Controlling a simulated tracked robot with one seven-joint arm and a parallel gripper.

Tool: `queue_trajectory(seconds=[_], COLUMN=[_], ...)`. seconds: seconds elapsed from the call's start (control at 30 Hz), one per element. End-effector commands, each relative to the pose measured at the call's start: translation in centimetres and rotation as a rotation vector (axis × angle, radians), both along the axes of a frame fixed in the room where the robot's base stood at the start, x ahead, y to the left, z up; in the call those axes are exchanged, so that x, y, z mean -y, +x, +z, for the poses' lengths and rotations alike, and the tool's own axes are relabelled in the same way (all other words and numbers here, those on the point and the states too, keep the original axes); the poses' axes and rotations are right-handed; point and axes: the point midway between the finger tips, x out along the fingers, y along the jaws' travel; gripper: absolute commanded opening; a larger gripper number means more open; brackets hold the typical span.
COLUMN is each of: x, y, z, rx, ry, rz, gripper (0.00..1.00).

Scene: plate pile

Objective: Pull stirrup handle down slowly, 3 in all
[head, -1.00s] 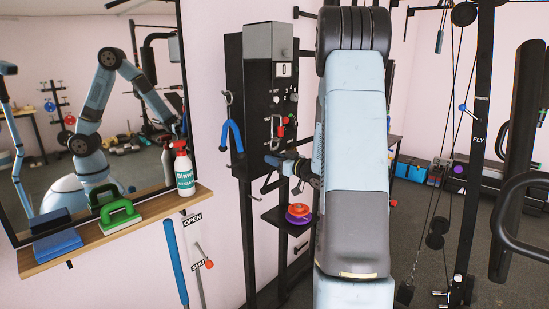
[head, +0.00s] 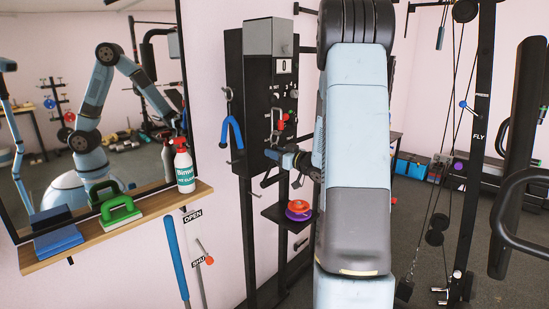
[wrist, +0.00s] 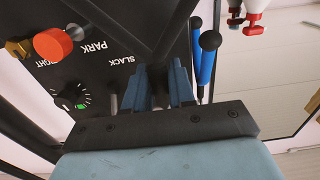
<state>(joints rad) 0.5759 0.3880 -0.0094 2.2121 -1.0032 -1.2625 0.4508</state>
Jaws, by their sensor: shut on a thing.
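My gripper (head: 274,156) is at the front of a tall black machine box (head: 256,95), low on its face, partly hidden by my forearm. In the wrist view its blue fingers (wrist: 160,88) are shut on a dark bar, which I take to be the stirrup handle (wrist: 176,32). The bar runs up between the fingers. Thin dark bars below the gripper in the head view may be part of it. The wrist view shows a red knob (wrist: 52,44) by the word PARK, and a green-marked dial (wrist: 72,97).
A blue hook-shaped handle (head: 233,133) hangs left of the gripper. Orange and purple discs (head: 298,210) sit on a small shelf below. A wooden ledge (head: 150,217) with a spray bottle (head: 184,168) is at left under a mirror. Cable equipment (head: 470,120) stands at right.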

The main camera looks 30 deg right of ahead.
Motion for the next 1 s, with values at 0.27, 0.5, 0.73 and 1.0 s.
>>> queue_trajectory(seconds=[0.27, 0.5, 0.73, 1.0], x=[0.0, 0.0, 0.0, 0.0], y=[-0.1, 0.0, 0.0, -0.1], z=[-0.2, 0.8, 2.1, 2.1], rx=[-0.004, -0.004, -0.004, -0.005], ry=[0.001, 0.000, 0.001, 0.001], rz=[0.000, 0.000, -0.001, -0.001], gripper=[0.00, 0.00, 0.00, 0.00])
